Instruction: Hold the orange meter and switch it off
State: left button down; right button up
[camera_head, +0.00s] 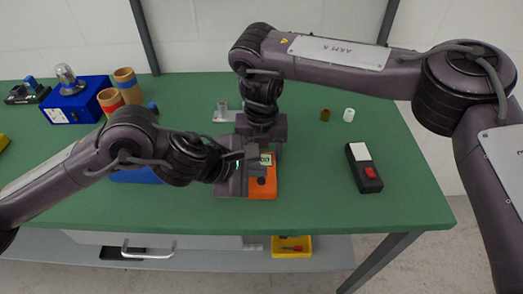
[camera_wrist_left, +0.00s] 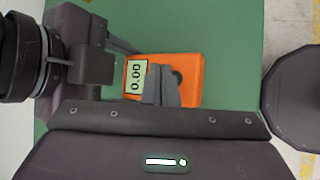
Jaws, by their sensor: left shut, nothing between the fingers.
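The orange meter (camera_head: 263,188) lies on the green table in front of me, partly hidden by my grippers in the head view. In the left wrist view the orange meter (camera_wrist_left: 190,95) shows a display (camera_wrist_left: 137,77) reading 0.00 and a dark round knob (camera_wrist_left: 177,77). My left gripper (camera_head: 257,170) is shut and empty, its fingertips (camera_wrist_left: 160,72) over the meter between the display and the knob; I cannot tell whether they touch it. My right gripper (camera_wrist_left: 115,68) is at the display end of the meter; its fingertips are mostly hidden, so its grip is unclear.
A black box with a red switch (camera_head: 370,173) stands to the right. A blue box (camera_head: 88,95) and cardboard tubes (camera_head: 128,84) stand at the back left. Small olive and white cylinders (camera_head: 348,115) stand at the back right. The table's front right is clear.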

aim_at(257, 182)
pick_arm(q)
jog(key=shift+f, duration=0.5)
pick_arm(e)
jog(key=shift+f, duration=0.1)
pick_arm(q)
jog(key=shift+f, duration=0.1)
dwell(0.4)
jog(key=shift+r, duration=0.55)
notch_tip(257, 182, up, 6)
dwell(0.5)
